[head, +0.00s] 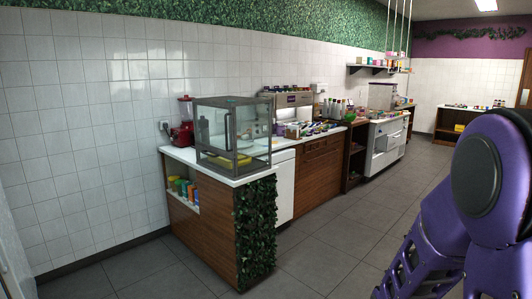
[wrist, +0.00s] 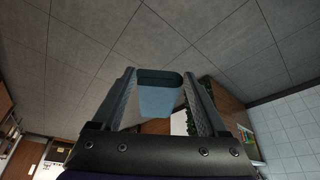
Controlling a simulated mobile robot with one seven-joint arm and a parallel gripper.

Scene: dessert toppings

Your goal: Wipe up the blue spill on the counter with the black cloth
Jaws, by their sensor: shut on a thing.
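My gripper shows in the wrist view (wrist: 160,88), its two fingers set apart around a dark-ended, grey-blue thing (wrist: 158,102). It is shut on this thing, and I cannot tell from its look whether it is the black cloth. In the head view my purple arm is at the right edge and the gripper is out of frame. The white counter (head: 181,154) stands left of the middle, well away from my arm. I cannot make out a blue spill on it. No separate black cloth can be made out.
A glass display case (head: 232,136) and a red blender (head: 184,122) stand on the near counter end. Crowded small items and a pale machine (head: 293,100) are further along. A white unit (head: 385,143) stands beyond. The grey tiled floor (head: 330,225) in front is clear.

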